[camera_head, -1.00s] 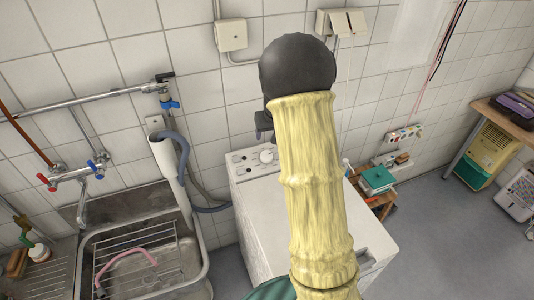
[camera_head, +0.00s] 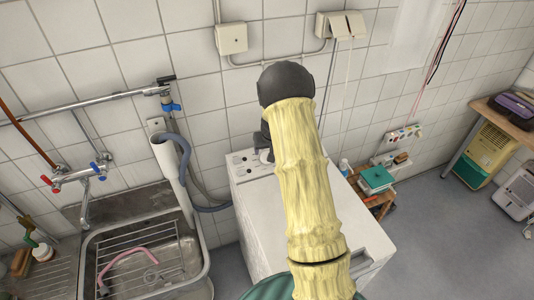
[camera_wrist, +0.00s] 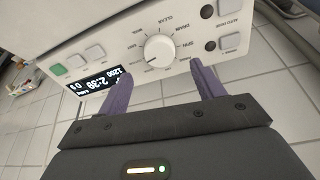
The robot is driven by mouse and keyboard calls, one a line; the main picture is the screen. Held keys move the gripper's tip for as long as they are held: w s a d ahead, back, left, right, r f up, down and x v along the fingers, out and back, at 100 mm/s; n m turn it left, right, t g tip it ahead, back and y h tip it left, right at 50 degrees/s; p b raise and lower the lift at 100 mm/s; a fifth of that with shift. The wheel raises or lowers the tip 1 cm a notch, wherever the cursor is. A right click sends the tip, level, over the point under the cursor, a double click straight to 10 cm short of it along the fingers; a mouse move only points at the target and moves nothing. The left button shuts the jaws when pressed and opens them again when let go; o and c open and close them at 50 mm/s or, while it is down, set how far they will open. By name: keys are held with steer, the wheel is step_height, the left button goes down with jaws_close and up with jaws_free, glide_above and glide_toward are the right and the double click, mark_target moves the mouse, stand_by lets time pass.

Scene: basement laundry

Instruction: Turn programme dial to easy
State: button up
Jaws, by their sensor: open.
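The programme dial (camera_wrist: 158,50) is a white round knob on the washing machine's control panel (camera_wrist: 108,38). Printed words ring it; CLEAR, DRAIN and SPIN can be made out in the wrist view, and I cannot read EASY surely. A dark pointer line on the knob runs toward the lower left. My gripper (camera_wrist: 160,88) is open, its two purple fingers apart below the dial and not around it. In the head view my gripper (camera_head: 262,140) is over the panel at the back of the white washing machine (camera_head: 262,215), partly hiding the dial.
A lit display (camera_wrist: 95,84), a green button (camera_wrist: 59,69) and round and square buttons sit beside the dial. A steel sink (camera_head: 145,250) and a grey drain hose (camera_head: 205,208) are left of the machine. A small wooden shelf (camera_head: 378,197) stands right.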

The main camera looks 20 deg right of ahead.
steer(key=shift+p+x, duration=0.6)
steer(key=shift+x, duration=2.5)
steer(key=shift+c, duration=0.5)
steer(key=c, duration=0.9)
steer(key=shift+o, duration=0.2)
steer(key=shift+m, duration=0.5)
steer(key=shift+m+b, duration=0.55)
steer(key=shift+m, duration=0.65)
steer(key=shift+d+m+g+h, duration=0.1)
steer(key=shift+m+g+h, duration=0.25)
steer(key=shift+m, duration=1.95)
